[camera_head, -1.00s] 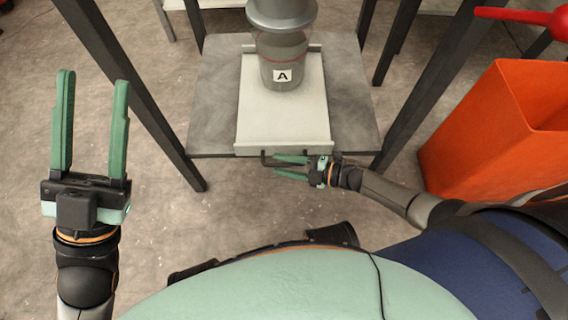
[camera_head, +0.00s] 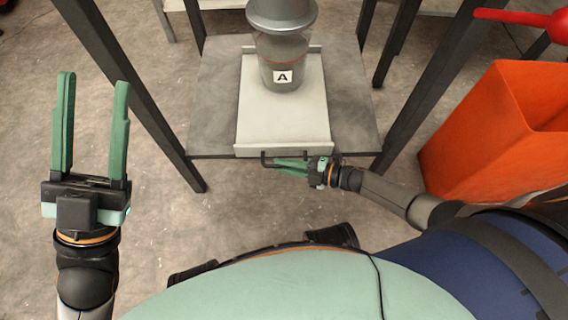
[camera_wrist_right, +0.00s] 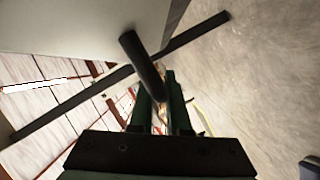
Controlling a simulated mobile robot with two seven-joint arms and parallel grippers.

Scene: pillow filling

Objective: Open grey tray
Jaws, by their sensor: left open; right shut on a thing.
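The grey tray (camera_head: 262,130) is a flat light grey slide on a grey shelf, with a raised front edge and a dark bar handle on it. My right gripper (camera_head: 278,166) comes in from the right below the tray's front edge and is shut on the handle. In the right wrist view the dark handle bar (camera_wrist_right: 143,66) runs down between the green fingers (camera_wrist_right: 160,105). My left gripper (camera_head: 95,85) is open and empty, fingers pointing up, left of the shelf and apart from the tray.
A grey funnel outlet with a clear container marked A (camera_head: 283,75) is above the tray's back part. The shelf (camera_head: 215,110) stands between dark metal legs (camera_head: 150,110). An orange bin (camera_head: 480,130) stands on the right. The floor in front of the shelf is clear.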

